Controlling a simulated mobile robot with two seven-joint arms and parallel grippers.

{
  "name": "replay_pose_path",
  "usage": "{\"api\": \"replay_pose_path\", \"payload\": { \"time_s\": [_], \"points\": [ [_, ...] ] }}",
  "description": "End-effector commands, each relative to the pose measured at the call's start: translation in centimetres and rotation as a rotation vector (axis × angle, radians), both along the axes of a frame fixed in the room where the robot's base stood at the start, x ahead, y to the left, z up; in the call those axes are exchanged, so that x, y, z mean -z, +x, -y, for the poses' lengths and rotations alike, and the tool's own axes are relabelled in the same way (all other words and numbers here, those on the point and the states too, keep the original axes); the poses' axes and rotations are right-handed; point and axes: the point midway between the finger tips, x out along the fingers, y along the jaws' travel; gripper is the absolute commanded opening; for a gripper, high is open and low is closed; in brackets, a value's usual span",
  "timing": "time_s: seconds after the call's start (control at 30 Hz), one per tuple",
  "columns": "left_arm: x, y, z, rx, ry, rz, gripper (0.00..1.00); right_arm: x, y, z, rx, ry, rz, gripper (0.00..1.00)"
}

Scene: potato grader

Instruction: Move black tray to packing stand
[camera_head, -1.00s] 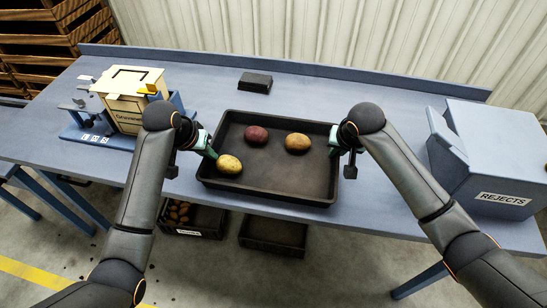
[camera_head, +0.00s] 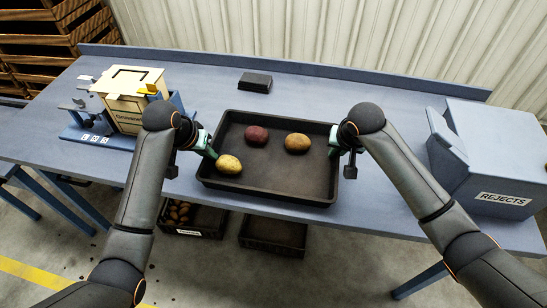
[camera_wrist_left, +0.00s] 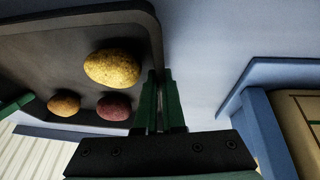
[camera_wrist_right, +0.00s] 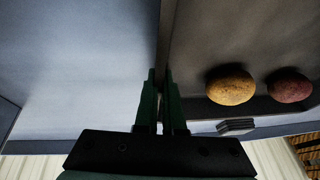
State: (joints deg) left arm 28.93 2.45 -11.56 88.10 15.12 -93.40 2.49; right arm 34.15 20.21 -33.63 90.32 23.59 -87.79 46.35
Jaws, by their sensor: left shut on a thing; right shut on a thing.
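The black tray (camera_head: 262,186) is on the blue table, with a yellow potato (camera_head: 229,164) at its left, a red potato (camera_head: 256,136) at the back and a tan potato (camera_head: 297,143) right of middle. My left gripper (camera_head: 211,150) is shut on the tray's left wall, which also shows in the left wrist view (camera_wrist_left: 158,50). My right gripper (camera_head: 335,150) is shut on the tray's right wall, seen between the fingers in the right wrist view (camera_wrist_right: 166,40). I cannot tell whether the tray touches the table. I cannot identify a packing stand.
A grey-blue REJECTS bin (camera_head: 490,160) stands at the right of the table (camera_head: 400,105). A cream box on a blue stand (camera_head: 130,98) is at the left. A small black block (camera_head: 255,82) lies behind the tray. Crates (camera_head: 273,234) sit on the floor below.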

Motion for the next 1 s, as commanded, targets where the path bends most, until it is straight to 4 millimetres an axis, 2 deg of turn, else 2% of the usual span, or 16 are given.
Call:
{"api": "replay_pose_path", "payload": {
  "time_s": [0.27, 0.7, 1.0],
  "points": [
    [-1.1, 0.1, 0.0, -0.001, 0.000, 0.005, 0.00, -1.0, 0.1, 0.1, 0.002, -0.001, 0.003, 0.00],
    [-4.8, 0.1, -0.1, -0.001, 0.000, 0.004, 0.00, -4.7, 0.1, 0.1, 0.002, -0.002, 0.001, 0.00],
    [-5.2, 0.1, -0.1, -0.002, 0.000, 0.004, 0.00, -5.1, 0.0, 0.1, 0.002, -0.002, 0.001, 0.00]
  ]
}}
